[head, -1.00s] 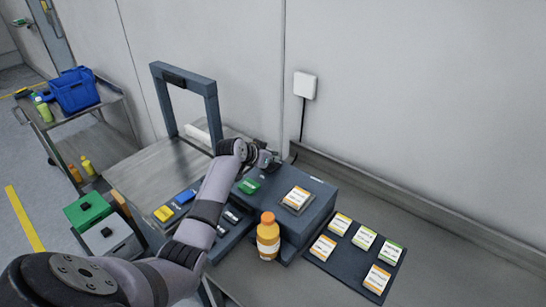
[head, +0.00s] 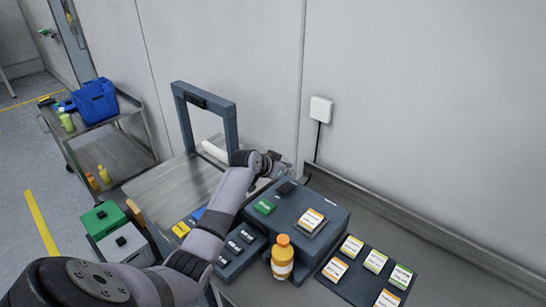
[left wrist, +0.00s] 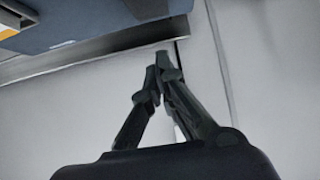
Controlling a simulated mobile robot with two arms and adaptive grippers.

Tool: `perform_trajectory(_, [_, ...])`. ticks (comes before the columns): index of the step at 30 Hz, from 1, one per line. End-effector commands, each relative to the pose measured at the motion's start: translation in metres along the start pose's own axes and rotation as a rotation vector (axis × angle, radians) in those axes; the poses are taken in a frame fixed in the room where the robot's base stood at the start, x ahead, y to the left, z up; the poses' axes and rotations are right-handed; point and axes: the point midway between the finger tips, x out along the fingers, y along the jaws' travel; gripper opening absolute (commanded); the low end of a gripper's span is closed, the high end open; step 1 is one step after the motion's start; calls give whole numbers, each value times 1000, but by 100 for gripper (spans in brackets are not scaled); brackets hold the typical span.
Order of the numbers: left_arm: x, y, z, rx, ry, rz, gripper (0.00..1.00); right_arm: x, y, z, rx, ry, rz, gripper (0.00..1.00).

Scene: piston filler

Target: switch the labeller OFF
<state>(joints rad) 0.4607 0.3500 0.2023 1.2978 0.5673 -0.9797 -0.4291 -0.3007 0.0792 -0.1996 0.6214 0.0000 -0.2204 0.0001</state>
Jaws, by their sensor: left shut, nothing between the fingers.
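The labeller (head: 326,208) is a dark blue-grey box on the bench, with an orange-and-white label on a dark pad on its top. My left gripper (head: 284,166) is just behind that back edge, near the wall, apart from the black piece. In the left wrist view its fingers (left wrist: 156,76) are shut and empty, with the labeller's edge (left wrist: 90,28) at upper left. My right gripper is out of view.
An orange-capped bottle (head: 282,258) stands at the labeller's front. A dark mat (head: 345,284) with several labels lies right of it. A grey frame (head: 178,112) stands to the left. A white wall box (head: 321,109) with a cable is behind.

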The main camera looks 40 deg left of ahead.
Motion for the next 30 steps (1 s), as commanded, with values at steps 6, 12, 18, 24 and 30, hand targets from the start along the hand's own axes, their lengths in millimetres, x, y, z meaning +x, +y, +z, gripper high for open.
perform_trajectory(6, [-37, -2, -4, 4, 3, -4, 0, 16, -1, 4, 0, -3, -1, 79])
perform_trajectory(12, [-68, -2, -12, 3, 1, -4, 0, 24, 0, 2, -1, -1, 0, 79])
perform_trajectory(18, [-87, -1, -17, 0, -1, -2, 0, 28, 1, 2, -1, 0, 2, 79])
perform_trajectory(24, [-91, -1, -18, 0, -1, -2, 0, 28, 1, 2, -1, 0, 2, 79])
perform_trajectory(30, [-90, -1, -18, 0, -1, -2, 0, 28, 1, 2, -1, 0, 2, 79])
